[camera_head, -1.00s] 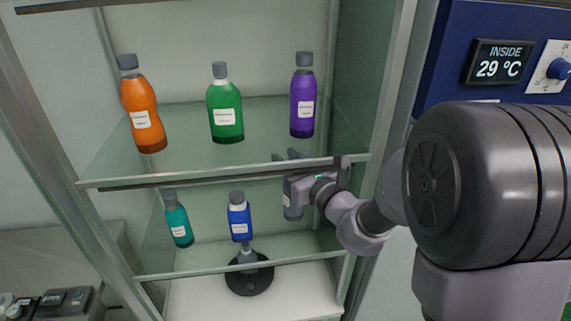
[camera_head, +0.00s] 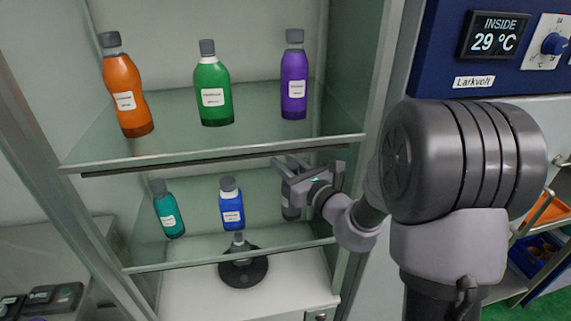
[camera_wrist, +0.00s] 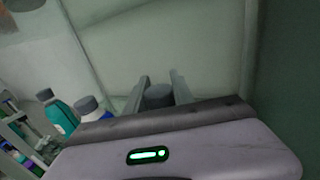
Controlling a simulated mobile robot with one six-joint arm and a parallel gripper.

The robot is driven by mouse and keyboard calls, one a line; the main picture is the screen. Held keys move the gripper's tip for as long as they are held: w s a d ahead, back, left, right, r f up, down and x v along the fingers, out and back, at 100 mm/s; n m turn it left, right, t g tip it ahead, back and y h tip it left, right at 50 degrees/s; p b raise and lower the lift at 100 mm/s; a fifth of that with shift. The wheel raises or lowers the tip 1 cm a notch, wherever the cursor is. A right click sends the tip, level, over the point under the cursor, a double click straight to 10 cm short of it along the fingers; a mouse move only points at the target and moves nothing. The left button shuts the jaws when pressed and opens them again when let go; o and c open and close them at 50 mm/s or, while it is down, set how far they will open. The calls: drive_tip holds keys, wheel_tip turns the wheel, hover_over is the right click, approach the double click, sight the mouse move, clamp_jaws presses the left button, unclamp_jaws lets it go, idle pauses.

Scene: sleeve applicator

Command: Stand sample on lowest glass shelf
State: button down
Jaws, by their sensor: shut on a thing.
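The sample, a dark grey-capped bottle (camera_head: 289,208), shows partly below my gripper (camera_head: 290,165) at the right of the lowest glass shelf (camera_head: 190,248). My gripper is shut on it; in the wrist view its dark cap (camera_wrist: 159,95) sits between the two fingers (camera_wrist: 158,88). The gripper hides most of the bottle. The bottle looks upright. I cannot tell whether its base touches the shelf. A teal bottle (camera_head: 169,212) and a blue bottle (camera_head: 231,206) stand to its left on the same shelf.
The upper glass shelf (camera_head: 215,155) crosses just above my gripper and holds an orange bottle (camera_head: 126,90), a green bottle (camera_head: 212,88) and a purple bottle (camera_head: 294,80). A round black stand (camera_head: 243,270) is below the lowest shelf. The cabinet's side frame is close on the right.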

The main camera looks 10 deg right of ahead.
drive_tip(key=c, duration=1.1)
unclamp_jaws()
drive_tip(key=shift+f, duration=0.1)
